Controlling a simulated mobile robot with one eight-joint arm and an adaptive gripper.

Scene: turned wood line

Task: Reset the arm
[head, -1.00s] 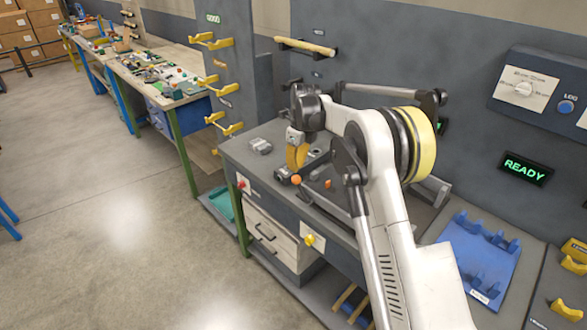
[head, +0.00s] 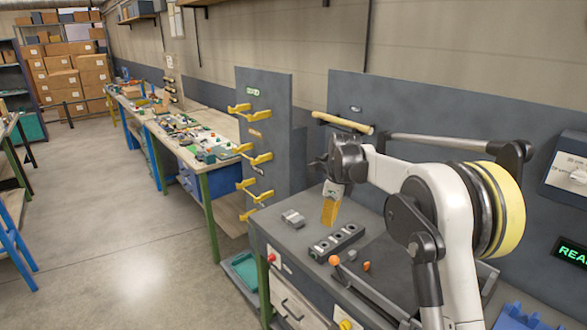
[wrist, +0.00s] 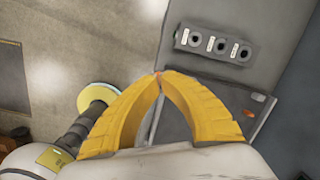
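My gripper (head: 329,219) hangs at the end of my arm above the grey bench top in the head view, with its yellow fingers pointing down. In the wrist view the two yellow fingers (wrist: 158,76) curve inward and their tips meet, with nothing seen between them. A dark block with several round holes (head: 337,243) lies on the bench below and beside the gripper; it also shows in the wrist view (wrist: 213,45), apart from the fingers.
A small grey piece (head: 293,217) lies on the bench left of the gripper. An upright panel with yellow hooks (head: 262,150) stands to the left. A wooden bar (head: 343,123) is on the back wall. A lit display (head: 570,251) is at right. The floor at left is open.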

